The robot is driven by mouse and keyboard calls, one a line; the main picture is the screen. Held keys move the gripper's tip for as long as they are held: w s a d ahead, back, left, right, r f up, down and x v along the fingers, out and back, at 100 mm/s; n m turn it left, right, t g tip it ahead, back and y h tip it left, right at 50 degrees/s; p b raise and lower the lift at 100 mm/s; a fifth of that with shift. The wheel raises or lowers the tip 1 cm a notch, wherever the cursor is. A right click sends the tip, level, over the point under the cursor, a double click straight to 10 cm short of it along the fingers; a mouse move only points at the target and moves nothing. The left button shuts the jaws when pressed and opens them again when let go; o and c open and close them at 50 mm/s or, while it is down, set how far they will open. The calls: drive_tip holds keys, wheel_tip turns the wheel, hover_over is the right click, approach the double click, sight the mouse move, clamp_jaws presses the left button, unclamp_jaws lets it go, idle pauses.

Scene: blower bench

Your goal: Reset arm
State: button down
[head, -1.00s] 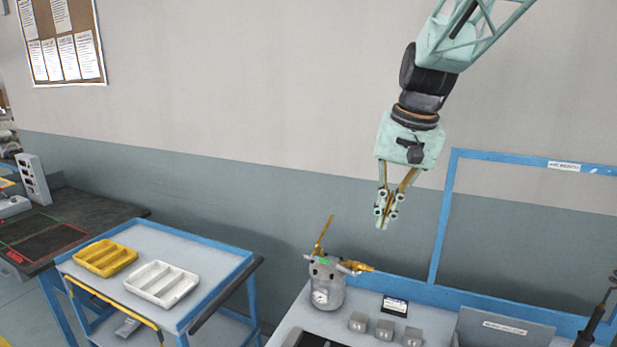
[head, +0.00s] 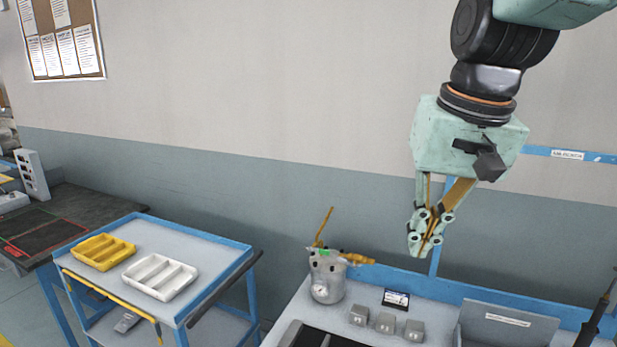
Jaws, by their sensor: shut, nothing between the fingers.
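My gripper (head: 418,253) hangs at the end of my arm in the head view, pointing down. It is shut and empty. It is in the air in front of the blue frame's upright, above the bench. Nothing touches its fingertips. The upper part of my arm runs out of the picture at the top right.
Below stands a bench (head: 284,323) with a grey canister (head: 327,284) with yellow fittings, several small grey blocks (head: 386,323) and a small display (head: 396,299). A blue-edged cart (head: 215,257) at left holds a yellow tray (head: 103,253) and a white tray (head: 160,277).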

drive_tip(key=s+d+f+b, duration=0.1)
drive_tip(key=s+f+b, duration=0.1)
drive_tip(key=s, duration=0.9)
drive_tip(key=s+d+f+n+t+b, duration=0.1)
drive_tip(key=s+f, duration=0.4)
drive_tip(key=s, duration=0.5)
drive_tip(key=shift+s+f+h+b, duration=0.25)
drive_tip(key=shift+s+h+b, duration=0.15)
drive_tip(key=shift+b, duration=0.15)
drive_tip(key=c, duration=3.3)
unclamp_jaws()
drive_tip(key=shift+c, duration=0.2)
